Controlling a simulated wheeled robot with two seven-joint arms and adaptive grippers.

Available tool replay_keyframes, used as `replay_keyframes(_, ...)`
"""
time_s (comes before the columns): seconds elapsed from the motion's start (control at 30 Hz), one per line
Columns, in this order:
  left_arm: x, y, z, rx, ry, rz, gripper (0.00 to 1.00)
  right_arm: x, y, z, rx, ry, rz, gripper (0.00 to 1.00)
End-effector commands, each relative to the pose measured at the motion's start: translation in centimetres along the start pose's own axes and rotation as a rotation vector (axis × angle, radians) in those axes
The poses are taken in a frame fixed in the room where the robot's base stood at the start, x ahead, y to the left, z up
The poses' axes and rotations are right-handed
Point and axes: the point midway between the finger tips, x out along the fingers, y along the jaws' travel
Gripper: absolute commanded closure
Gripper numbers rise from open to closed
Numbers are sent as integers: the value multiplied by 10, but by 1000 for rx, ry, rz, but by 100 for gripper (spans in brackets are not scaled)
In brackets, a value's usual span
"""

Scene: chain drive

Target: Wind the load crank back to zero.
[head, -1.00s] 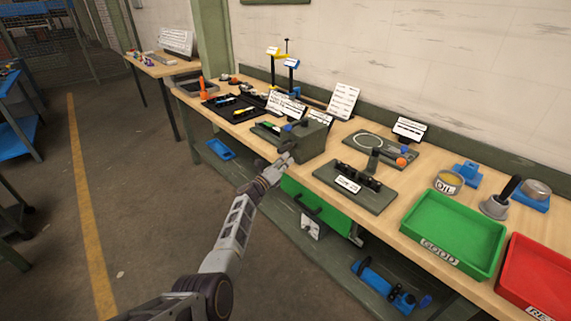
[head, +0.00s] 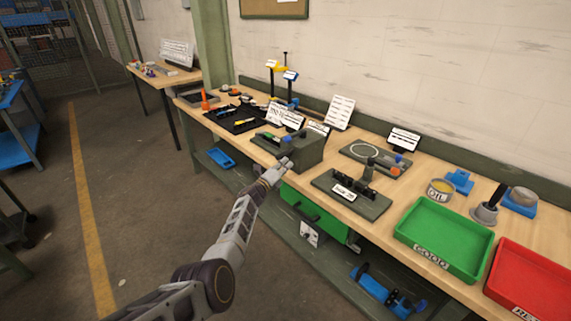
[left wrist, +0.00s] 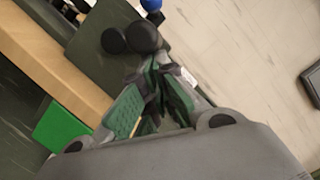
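The grey-green gearbox-like housing (head: 300,150) stands at the bench's front edge in the head view, with a blue knob (head: 287,139) on it. My left gripper (head: 285,163) is at its front side, close to it. In the left wrist view the fingers (left wrist: 162,85) converge, with green pads showing; whether something is between them is unclear. Two black round knobs (left wrist: 145,37) and a blue ball (left wrist: 152,5) lie beyond the fingertips. I cannot make out the load crank's arm or its angle; the gripper may hide it. My right gripper is out of view.
A dark fixture plate (head: 350,203) with a label sits right of the housing, with a second plate (head: 358,151) behind. A green tray (head: 403,237) and red tray (head: 497,282) are farther right. A green drawer (head: 318,212) is below the bench top.

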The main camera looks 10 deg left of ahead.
Motion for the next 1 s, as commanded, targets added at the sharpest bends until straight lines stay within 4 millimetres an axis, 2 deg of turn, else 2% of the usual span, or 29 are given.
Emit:
replay_keyframes(0.1, 1, -6, 5, -41, -2, 10, 100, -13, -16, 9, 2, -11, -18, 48)
replay_keyframes(0.23, 2, -8, 8, -85, -2, 22, 100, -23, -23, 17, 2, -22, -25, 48)
replay_keyframes(0.8, 5, -18, 23, -283, -3, 72, 100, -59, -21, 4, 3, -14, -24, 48)
replay_keyframes(1.0, 6, -19, 28, -316, -3, 80, 100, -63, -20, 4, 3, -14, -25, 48)
